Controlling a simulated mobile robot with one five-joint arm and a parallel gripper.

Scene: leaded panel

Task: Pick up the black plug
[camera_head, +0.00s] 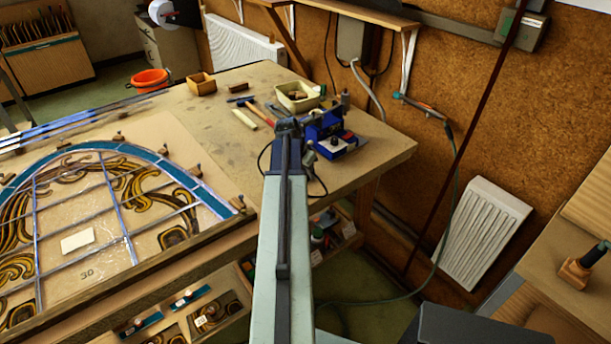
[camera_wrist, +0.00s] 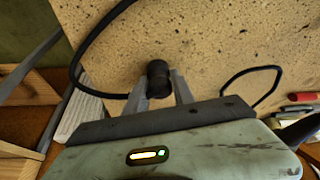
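The black plug (camera_wrist: 158,79) is a short dark cylinder, in the wrist view, with a black cable (camera_wrist: 76,58) curving near it. The two grey fingers of my gripper (camera_wrist: 160,84) stand on either side of the plug near their tips. I see no clear gap between plug and fingers, but I cannot tell whether they press on it. Speckled tan benchtop shows behind the plug. In the head view my gripper (camera_head: 288,126) is over the right part of the workbench (camera_head: 385,155), beside a blue device (camera_head: 325,125). The plug is too small or hidden to make out there.
A cream tray (camera_head: 297,103), a hammer (camera_head: 272,116) and a wooden box (camera_head: 201,83) lie beyond my gripper. A leaded arched panel (camera_head: 100,240) covers the left of the bench. A second cable (camera_wrist: 225,84) loops at the right in the wrist view.

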